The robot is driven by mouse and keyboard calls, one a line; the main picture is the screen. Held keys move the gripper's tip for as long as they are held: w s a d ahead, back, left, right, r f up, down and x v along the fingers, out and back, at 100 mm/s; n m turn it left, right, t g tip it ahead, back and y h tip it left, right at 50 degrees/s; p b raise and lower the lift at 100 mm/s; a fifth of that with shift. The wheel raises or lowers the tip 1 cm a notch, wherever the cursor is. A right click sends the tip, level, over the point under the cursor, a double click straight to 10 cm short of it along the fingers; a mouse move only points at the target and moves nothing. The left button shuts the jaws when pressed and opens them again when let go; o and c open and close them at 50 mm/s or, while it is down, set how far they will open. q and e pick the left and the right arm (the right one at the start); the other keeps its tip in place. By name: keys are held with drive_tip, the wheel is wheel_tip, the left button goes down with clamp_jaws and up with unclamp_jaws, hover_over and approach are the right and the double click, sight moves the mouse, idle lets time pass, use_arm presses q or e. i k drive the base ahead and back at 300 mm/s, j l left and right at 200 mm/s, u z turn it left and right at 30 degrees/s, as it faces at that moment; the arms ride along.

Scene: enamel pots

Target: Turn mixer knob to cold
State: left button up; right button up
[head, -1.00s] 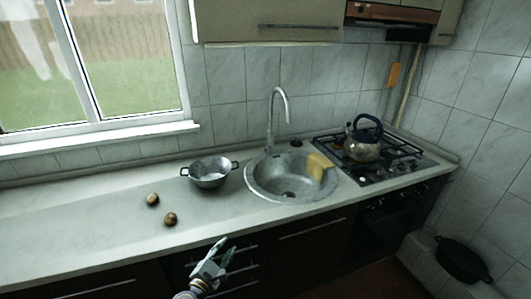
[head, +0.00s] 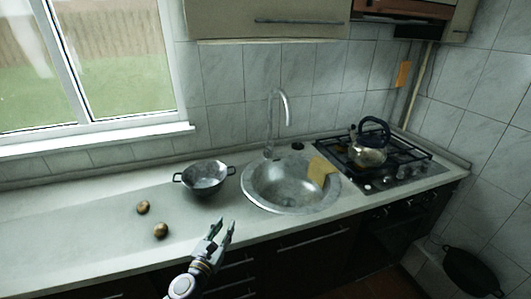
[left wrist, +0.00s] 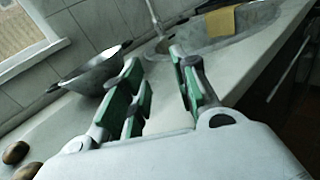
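The curved metal mixer tap (head: 284,108) rises behind the round steel sink (head: 258,200). Its lower part also shows at the top of the left wrist view (left wrist: 154,16). The knob is too small and indistinct to make out, so its setting cannot be told. My left gripper (head: 226,221) is at the counter's front edge, left of and in front of the sink, well apart from the tap. Its green-padded fingers (left wrist: 158,62) are spread and empty in the left wrist view. My right gripper is not in view.
A colander-like pot (head: 205,178) stands left of the sink. Two round brown things (head: 161,230) lie further left. A yellow cloth (head: 320,170) hangs on the sink's right rim. A kettle (head: 368,156) stands on the gas hob (head: 407,176). Counter between pot and front edge is clear.

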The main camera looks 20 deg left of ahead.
sight(267, 153)
drive_tip(key=i+j, duration=0.1)
drive_tip(key=i, duration=1.05)
